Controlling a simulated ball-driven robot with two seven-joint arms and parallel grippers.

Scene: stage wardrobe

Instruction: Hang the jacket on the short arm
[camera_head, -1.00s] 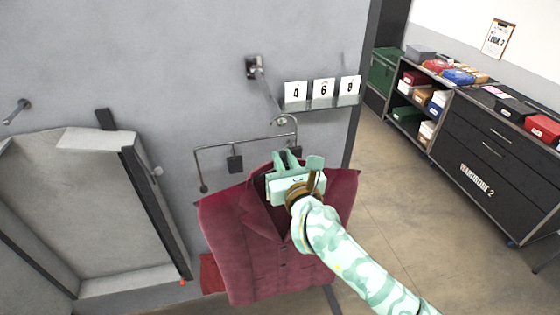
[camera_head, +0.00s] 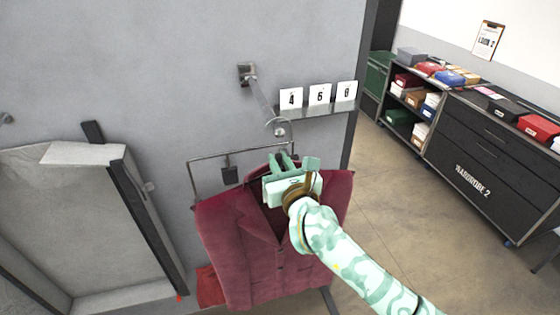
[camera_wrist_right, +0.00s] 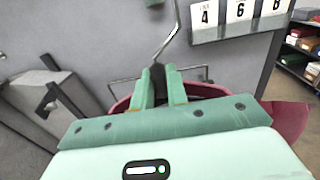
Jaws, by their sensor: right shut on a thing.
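The maroon jacket (camera_head: 243,245) hangs from a hanger below my right gripper (camera_head: 282,164), in front of the grey wall. The gripper is shut at the hanger's neck, just above the collar. In the right wrist view the fingers (camera_wrist_right: 158,84) close at the foot of a thin metal hook (camera_wrist_right: 174,35) that rises above them. A metal arm (camera_head: 261,95) projects from a wall bracket above the jacket. A curved hook (camera_head: 279,123) shows near its outer end; I cannot tell whether it is around the arm or only in front. My left gripper is not in view.
A thin metal bar (camera_head: 228,154) with a dark clip (camera_head: 230,174) runs behind the jacket's left shoulder. A small shelf with number cards (camera_head: 319,94) is right of the arm. A grey-framed panel (camera_head: 145,215) stands at left. Shelves and a black cabinet (camera_head: 475,165) stand far right.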

